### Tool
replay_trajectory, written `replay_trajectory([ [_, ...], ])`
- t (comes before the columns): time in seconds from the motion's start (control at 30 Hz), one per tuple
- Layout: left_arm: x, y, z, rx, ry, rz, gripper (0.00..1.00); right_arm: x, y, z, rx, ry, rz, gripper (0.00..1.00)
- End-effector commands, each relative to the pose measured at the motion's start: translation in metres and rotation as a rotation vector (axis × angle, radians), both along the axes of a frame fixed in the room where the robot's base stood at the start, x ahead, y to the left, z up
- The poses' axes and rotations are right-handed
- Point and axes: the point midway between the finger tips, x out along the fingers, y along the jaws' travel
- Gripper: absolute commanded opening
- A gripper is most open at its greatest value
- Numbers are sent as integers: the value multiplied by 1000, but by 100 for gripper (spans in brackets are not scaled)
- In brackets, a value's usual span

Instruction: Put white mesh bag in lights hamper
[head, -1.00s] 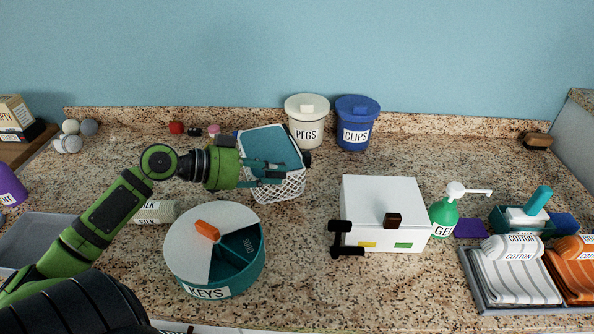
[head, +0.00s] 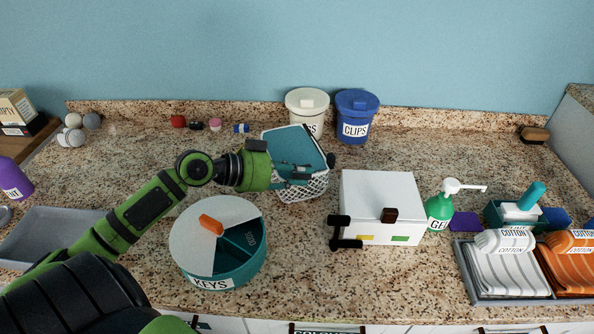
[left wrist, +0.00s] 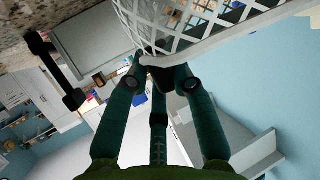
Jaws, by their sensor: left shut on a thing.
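A white mesh container (head: 303,187), the only white mesh thing I see, hangs tilted above the counter, with a teal panel (head: 295,146) at its top. I cannot tell whether the panel belongs to it. My left gripper (head: 303,173) is shut on it from the left. In the left wrist view the fingers (left wrist: 163,72) pinch the rim of the white lattice (left wrist: 205,22). No lights hamper can be made out. My right gripper is out of view.
A round teal KEYS box (head: 225,262) stands in front of my left arm. A white box with black handles (head: 382,195) stands to the right. PEGS (head: 308,108) and CLIPS (head: 356,118) tubs stand behind. Part of a label (head: 327,329) shows below the counter's front edge.

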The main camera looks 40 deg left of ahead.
Motion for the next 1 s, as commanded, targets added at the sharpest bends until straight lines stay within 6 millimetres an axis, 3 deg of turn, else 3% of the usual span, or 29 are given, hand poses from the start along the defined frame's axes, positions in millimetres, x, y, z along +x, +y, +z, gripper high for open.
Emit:
replay_trajectory([
  [0.2,0,0,-3,1,-3,0,0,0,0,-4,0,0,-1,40],
  [0.23,0,0,-3,-1,1,0,36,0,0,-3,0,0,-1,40],
  [0.27,0,0,-2,-1,1,0,48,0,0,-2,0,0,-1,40],
  [0.67,0,0,2,0,0,0,48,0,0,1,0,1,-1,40],
  [1.0,-33,24,13,-1,2,2,48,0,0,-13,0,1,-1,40],
])
